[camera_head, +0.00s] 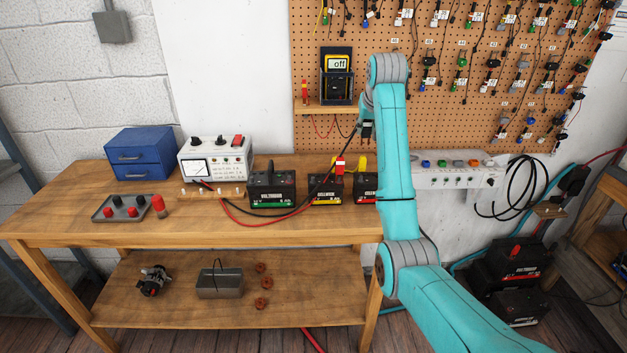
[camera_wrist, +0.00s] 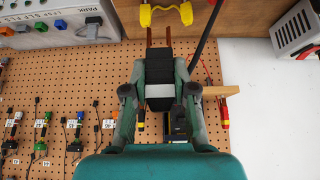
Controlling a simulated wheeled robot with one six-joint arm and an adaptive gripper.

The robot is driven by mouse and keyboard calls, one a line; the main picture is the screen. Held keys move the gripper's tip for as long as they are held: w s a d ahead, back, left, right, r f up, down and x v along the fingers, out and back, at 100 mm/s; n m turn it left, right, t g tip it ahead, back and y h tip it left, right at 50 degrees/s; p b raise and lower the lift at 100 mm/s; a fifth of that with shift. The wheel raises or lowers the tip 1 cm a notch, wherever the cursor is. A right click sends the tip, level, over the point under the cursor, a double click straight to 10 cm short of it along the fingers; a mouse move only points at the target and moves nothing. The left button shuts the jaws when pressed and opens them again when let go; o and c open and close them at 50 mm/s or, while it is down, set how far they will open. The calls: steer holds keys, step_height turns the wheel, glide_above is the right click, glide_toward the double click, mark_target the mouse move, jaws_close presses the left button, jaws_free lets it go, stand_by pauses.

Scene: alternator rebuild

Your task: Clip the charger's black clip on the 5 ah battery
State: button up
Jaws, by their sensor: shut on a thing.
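My gripper (camera_wrist: 160,92) is shut on the charger's black clip (camera_wrist: 158,70), whose copper jaws point to the top of the wrist view. In the head view the gripper (camera_head: 367,128) is partly behind my arm, with the clip above the bench. The charger (camera_head: 215,158) is a white box with a meter; its black lead rises to my gripper. Batteries with green (camera_head: 272,188), yellow (camera_head: 326,190) and partly hidden red (camera_head: 364,188) labels stand in a row. A red clip (camera_head: 340,165) is at the yellow-labelled battery. I cannot read which is 5 ah.
A yellow object (camera_head: 356,163) lies behind the batteries and shows in the wrist view (camera_wrist: 165,14). A small shelf (camera_head: 310,107) with a multimeter (camera_head: 337,65) is on the pegboard (camera_head: 440,110). A blue drawer box (camera_head: 140,153) and a tray (camera_head: 100,214) are at left.

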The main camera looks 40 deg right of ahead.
steer(key=shift+w+a+r, duration=0.1)
steer(key=shift+a+r, duration=0.1)
steer(key=shift+r, duration=0.65)
steer(key=w+a, duration=0.8)
steer(key=a, duration=0.4)
glide_above(313, 177)
step_height(313, 177, down, 10)
steer(key=shift+f, duration=0.8)
steer(key=shift+f, duration=0.1)
steer(key=shift+f, duration=1.05)
